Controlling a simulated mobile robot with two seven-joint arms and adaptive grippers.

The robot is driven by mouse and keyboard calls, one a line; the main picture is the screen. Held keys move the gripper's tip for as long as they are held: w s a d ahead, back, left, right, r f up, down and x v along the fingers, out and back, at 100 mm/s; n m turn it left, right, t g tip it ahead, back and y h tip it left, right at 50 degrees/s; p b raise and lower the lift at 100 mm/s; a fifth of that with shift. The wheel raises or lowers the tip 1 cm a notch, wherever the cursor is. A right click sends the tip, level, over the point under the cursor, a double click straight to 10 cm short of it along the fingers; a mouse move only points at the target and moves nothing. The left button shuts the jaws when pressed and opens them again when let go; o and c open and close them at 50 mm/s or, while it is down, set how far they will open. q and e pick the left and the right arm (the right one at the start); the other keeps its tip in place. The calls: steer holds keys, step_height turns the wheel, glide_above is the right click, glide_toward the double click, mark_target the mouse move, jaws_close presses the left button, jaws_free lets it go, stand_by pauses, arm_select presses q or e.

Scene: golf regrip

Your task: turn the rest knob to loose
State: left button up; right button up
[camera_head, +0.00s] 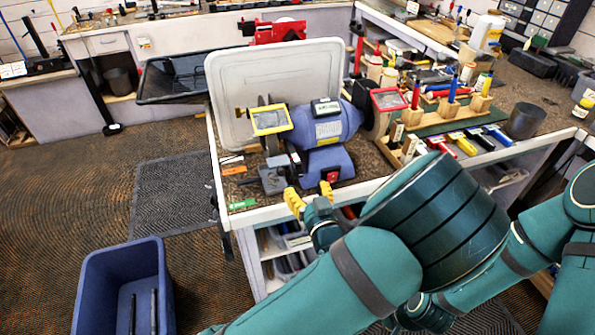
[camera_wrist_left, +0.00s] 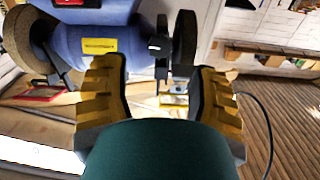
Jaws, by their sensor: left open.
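A blue bench grinder (camera_head: 325,125) stands on the workbench, with a yellow-framed shield (camera_head: 270,120) over its left wheel and a red-framed shield on the right. A grey tool rest (camera_head: 272,180) sits low at its left front. My left gripper (camera_head: 311,194) is open and empty at the bench's front edge, in front of the grinder. In the left wrist view its yellow fingers (camera_wrist_left: 160,80) are apart, with a small black part with a pale mark (camera_wrist_left: 158,46), perhaps the rest knob, beyond and between them. The knob is not clear in the head view.
A pale upright tray (camera_head: 230,80) leans behind the grinder. A green card (camera_head: 242,204) lies near the bench's front left corner. Wooden blocks with coloured tools (camera_head: 450,110) stand on the right. A blue bin (camera_head: 120,262) is on the floor at left.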

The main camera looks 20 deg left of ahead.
mark_target(299, 174)
arm_select(q)
steer(key=x, duration=0.7)
steer(key=shift+s, duration=0.1)
steer(key=shift+c, duration=0.4)
jaws_close()
